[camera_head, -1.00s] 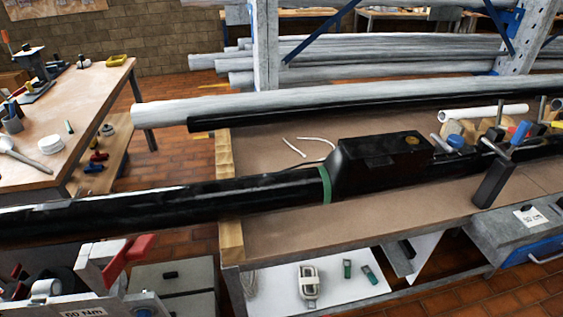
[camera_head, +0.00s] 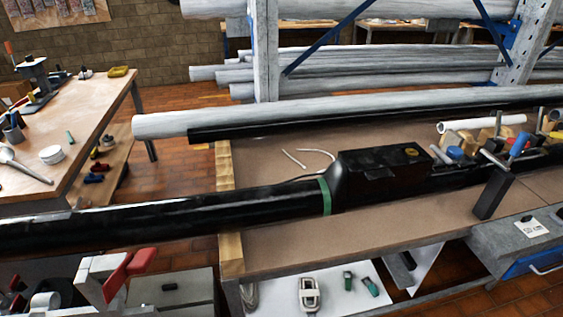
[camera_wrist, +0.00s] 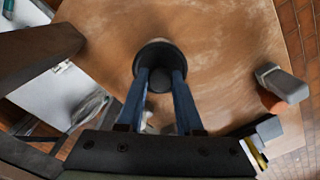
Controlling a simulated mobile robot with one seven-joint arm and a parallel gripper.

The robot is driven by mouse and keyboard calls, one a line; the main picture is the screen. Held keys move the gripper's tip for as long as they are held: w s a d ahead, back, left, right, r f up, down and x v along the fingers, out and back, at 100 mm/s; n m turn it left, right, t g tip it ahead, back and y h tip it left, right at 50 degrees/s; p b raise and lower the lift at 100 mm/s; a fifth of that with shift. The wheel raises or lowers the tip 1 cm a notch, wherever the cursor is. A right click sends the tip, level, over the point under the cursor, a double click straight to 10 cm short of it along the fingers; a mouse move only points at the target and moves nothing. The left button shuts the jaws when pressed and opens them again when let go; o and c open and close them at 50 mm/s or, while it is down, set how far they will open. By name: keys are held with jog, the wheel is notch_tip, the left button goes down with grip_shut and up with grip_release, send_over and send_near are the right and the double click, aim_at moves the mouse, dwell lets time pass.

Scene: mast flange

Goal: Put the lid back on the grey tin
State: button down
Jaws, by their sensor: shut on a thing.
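My gripper (camera_wrist: 160,78) shows in the wrist view as two blue fingers closed on a dark round piece. This piece, which looks like the lid (camera_wrist: 154,52), is at the fingertips above a brown wooden surface. Its underside is hidden, and I cannot tell whether it touches anything below. I cannot pick out the grey tin for sure.
A long black mast (camera_head: 130,219) lies across the middle bench (camera_head: 290,259). A grey piece with an orange part (camera_wrist: 283,85) lies right of the fingers in the wrist view. The left bench (camera_head: 85,130) holds tools and a white round stack (camera_head: 51,155).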

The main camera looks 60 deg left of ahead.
grip_release()
dwell(0.5)
jog(key=shift+r+p, duration=3.55)
jog(key=shift+p, duration=0.3)
jog(key=shift+c, duration=0.2)
grip_shut()
